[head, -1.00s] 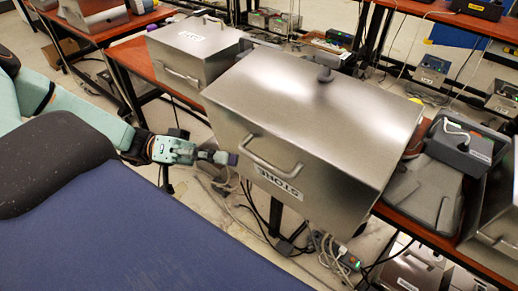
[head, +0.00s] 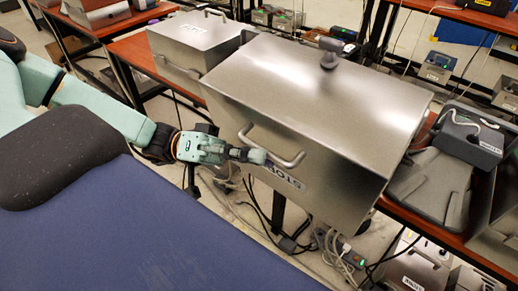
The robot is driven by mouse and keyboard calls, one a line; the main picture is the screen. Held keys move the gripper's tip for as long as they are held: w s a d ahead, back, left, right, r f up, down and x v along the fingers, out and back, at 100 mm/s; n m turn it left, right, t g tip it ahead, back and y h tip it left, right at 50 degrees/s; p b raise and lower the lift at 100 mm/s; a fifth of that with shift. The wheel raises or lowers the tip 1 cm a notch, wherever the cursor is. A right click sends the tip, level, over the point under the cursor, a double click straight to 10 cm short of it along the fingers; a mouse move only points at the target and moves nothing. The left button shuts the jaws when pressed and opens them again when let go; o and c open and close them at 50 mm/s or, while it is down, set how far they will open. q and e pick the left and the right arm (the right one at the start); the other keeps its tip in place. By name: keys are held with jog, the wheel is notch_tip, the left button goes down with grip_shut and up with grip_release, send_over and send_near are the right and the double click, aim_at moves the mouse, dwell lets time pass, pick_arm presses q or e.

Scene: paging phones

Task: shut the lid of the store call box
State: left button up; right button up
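The store call box is a large brushed-metal box in the middle of the head view. Its lid (head: 320,90) has a broad smooth top, and its front carries a bar handle (head: 287,162) and a label beginning "STO" (head: 283,176), partly covered. I cannot tell from this angle whether the lid is fully down. My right gripper is not in view.
A smaller metal box (head: 192,42) stands behind to the left on the red-brown table (head: 145,55). A dark phone unit (head: 468,136) is close on the right. Cables and a power strip (head: 345,258) lie below the box. A blue surface (head: 130,235) fills the lower left.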

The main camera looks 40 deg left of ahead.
pick_arm(q)
jog(key=shift+w+r, duration=0.25)
jog(key=shift+w, duration=0.6)
jog(key=shift+s+r, duration=0.1)
jog(key=shift+s, duration=0.2)
jog(key=c, duration=0.3)
jog(key=shift+w, duration=0.15)
grip_shut()
